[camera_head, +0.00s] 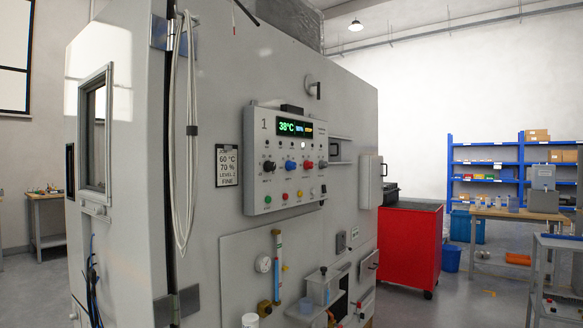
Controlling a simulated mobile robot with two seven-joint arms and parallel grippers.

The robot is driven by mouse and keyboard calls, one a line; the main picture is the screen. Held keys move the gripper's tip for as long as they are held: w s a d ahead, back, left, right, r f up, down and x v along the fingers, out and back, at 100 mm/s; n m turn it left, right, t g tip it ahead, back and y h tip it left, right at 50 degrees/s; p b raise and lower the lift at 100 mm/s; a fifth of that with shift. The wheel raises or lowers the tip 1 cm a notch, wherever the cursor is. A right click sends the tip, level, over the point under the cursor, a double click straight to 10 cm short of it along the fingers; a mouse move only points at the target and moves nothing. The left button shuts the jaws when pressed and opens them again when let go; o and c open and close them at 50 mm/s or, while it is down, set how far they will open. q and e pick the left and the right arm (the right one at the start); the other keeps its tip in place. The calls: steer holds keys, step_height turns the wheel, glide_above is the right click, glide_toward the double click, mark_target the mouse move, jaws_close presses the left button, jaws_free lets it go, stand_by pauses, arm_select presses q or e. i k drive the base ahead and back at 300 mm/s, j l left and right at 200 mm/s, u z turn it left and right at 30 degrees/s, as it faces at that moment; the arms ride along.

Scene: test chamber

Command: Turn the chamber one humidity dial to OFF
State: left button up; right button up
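The control panel (256,190), marked 1, is fixed to the side of the large grey chamber (225,110). Its display (298,128) shows 38°C in green, with smaller blue and orange readouts beside it. Below the display is a row of knobs: a black one (269,165) at left, a blue one (290,165), a red one (308,166) and a dark one (322,164) at right. The knob labels are too small to read, so I cannot tell which is humidity or where each points. Neither of my grippers is in view.
Coloured buttons (284,196) line the panel's lower part. A white cable (186,150) hangs at the chamber's corner. Tubing and a small shelf (318,300) jut out below the panel. A red cabinet (405,245) stands beyond.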

mark_target(290, 165)
steer(key=i+l+u, duration=0.1)
steer(key=i+l, duration=1)
steer(key=l, duration=0.25)
steer(key=i+j+u, duration=0.05)
